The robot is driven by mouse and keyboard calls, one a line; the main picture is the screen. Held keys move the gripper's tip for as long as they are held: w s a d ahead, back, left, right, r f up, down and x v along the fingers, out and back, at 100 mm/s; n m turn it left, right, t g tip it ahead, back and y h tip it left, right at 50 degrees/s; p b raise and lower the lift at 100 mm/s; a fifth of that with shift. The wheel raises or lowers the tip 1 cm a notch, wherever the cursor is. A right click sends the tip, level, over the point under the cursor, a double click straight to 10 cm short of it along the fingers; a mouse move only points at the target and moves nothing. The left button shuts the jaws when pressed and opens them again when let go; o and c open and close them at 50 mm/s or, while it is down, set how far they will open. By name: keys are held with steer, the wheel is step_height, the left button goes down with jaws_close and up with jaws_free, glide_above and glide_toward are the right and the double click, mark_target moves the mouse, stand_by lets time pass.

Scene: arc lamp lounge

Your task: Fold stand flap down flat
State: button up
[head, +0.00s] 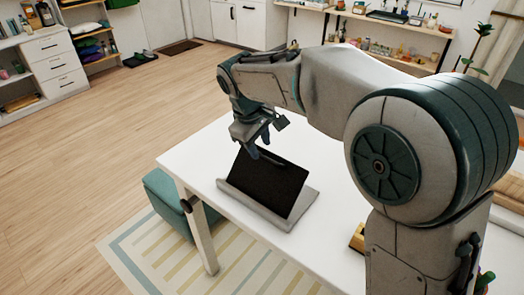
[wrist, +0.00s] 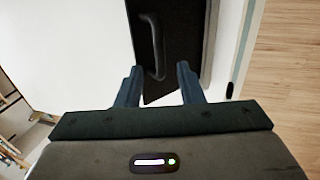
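The stand (head: 268,215) is on the white table, with a grey base and a dark flap (head: 272,186) raised and tilted above it. In the wrist view the dark flap (wrist: 178,75) shows with a curved dark handle (wrist: 152,48) on its face. My gripper (head: 257,150) is at the flap's upper edge in the head view. In the wrist view my gripper (wrist: 158,75) is open, its two blue fingers apart, with part of the flap and the lower end of the handle between them in the picture. I cannot tell whether a finger touches the flap.
The white table (head: 200,165) has bare room left of and behind the stand. A teal stool (head: 165,203) is under its left side, over a striped rug (head: 150,255). A small wooden object (head: 357,238) is near my arm at the right.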

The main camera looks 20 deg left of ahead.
mark_target(263, 157)
steer(key=shift+x, duration=1.7)
jaws_close()
